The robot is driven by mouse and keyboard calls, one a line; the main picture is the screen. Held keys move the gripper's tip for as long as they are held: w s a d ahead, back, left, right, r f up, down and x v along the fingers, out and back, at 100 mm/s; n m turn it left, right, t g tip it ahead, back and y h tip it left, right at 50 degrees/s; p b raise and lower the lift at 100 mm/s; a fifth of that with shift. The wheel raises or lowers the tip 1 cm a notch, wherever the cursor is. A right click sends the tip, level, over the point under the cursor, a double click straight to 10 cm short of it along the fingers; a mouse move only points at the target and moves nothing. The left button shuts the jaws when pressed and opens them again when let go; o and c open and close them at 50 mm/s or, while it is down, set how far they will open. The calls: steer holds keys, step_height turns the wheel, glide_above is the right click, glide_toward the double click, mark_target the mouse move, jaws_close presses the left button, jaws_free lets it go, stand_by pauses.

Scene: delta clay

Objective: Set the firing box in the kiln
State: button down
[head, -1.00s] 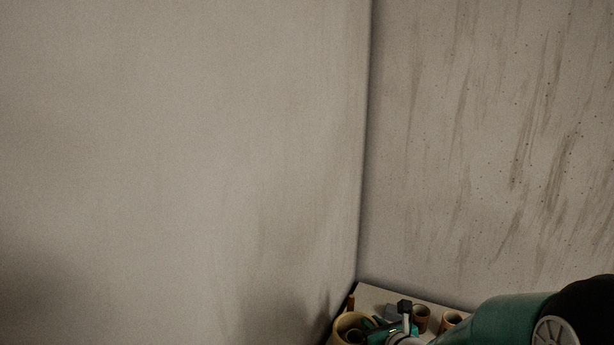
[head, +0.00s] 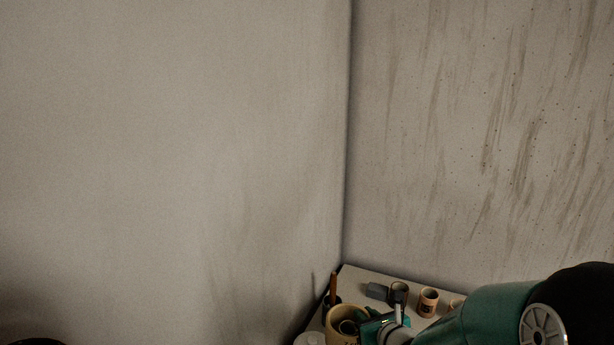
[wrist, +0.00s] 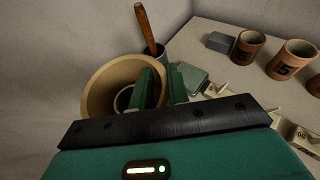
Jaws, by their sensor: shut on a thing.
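The firing box, which I take to be the tan round open-topped vessel (wrist: 92,90), is at the left in the wrist view and at the bottom edge of the head view (head: 340,314). A smaller ring-shaped piece shows inside it. My gripper (wrist: 152,86) has its green fingers at the box's right wall and is shut on it; the exact contact is partly hidden. In the head view my gripper (head: 368,327) is at the box's right side. Whether the box touches the tabletop is unclear. No kiln can be made out.
The pale table (wrist: 215,40) runs along the wall corner. It holds a grey block (wrist: 221,42), numbered brown cups (wrist: 292,62), a dark holder with a wooden-handled tool (wrist: 147,30), and small pale pieces with marks (wrist: 303,137). A dark rounded shape (head: 38,342) shows at lower left.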

steer(key=shift+w+a+f, duration=0.1)
steer(key=shift+w+f, duration=0.05)
steer(key=shift+w, duration=0.2)
steer(key=shift+s, duration=0.2)
steer(key=shift+w+d, duration=0.15)
steer(key=shift+d, duration=0.2)
steer(key=s+d+r+m+h, duration=0.1)
steer(key=s+d+m+h, duration=0.1)
steer(key=s+d, duration=0.55)
steer(key=s+d+r+m+h, duration=0.15)
steer(key=s+d, duration=0.35)
steer(key=d, duration=0.6)
steer(key=s+d+r+m+h, duration=0.1)
steer(key=s+d+m+h, duration=0.15)
steer(key=s+d, duration=0.55)
steer(key=shift+n, duration=0.3)
steer(key=shift+w+d+f, duration=1.65)
steer(key=shift+w+f, duration=0.4)
steer(key=shift+f, duration=0.15)
steer(key=shift+w+d+f, duration=1.6)
steer(key=shift+w+f, duration=0.45)
steer(key=shift+f, duration=0.1)
steer(key=shift+w+d+f, duration=1.65)
steer(key=shift+w+f, duration=0.4)
steer(key=shift+f, duration=0.15)
